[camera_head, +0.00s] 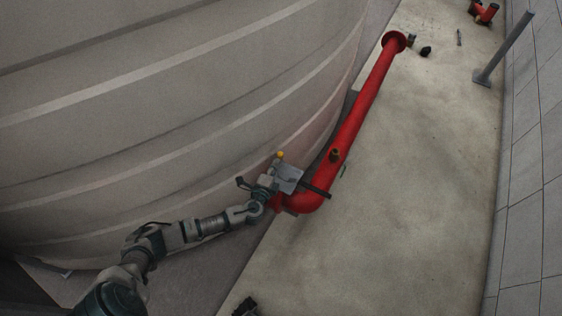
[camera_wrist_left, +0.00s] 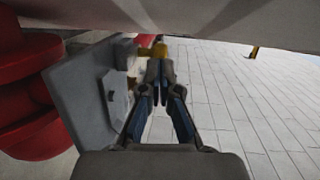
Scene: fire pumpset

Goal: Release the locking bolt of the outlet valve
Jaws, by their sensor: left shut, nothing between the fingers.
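The outlet valve shows as a grey plate (camera_head: 288,178) at the lower end of a red pipe, beside the tank. A small yellow knob (camera_head: 281,155), which looks like the locking bolt, stands at its upper edge. In the left wrist view the knob (camera_wrist_left: 160,50) lies just beyond my left fingertips, and the grey plate (camera_wrist_left: 80,90) is on the left. My left gripper (camera_wrist_left: 160,98) is shut and empty, pointing toward the knob; I cannot tell whether it touches. In the head view my left gripper (camera_head: 272,172) is beside the plate. My right gripper is not seen.
The red pipe (camera_head: 355,115) runs up to a flange. A dark bar (camera_head: 316,190) sticks out over the pipe bend. The curved tank wall (camera_head: 180,110) is close on the left. The concrete floor (camera_head: 430,150) to the right is mostly clear, with a grey post (camera_head: 505,48) beyond.

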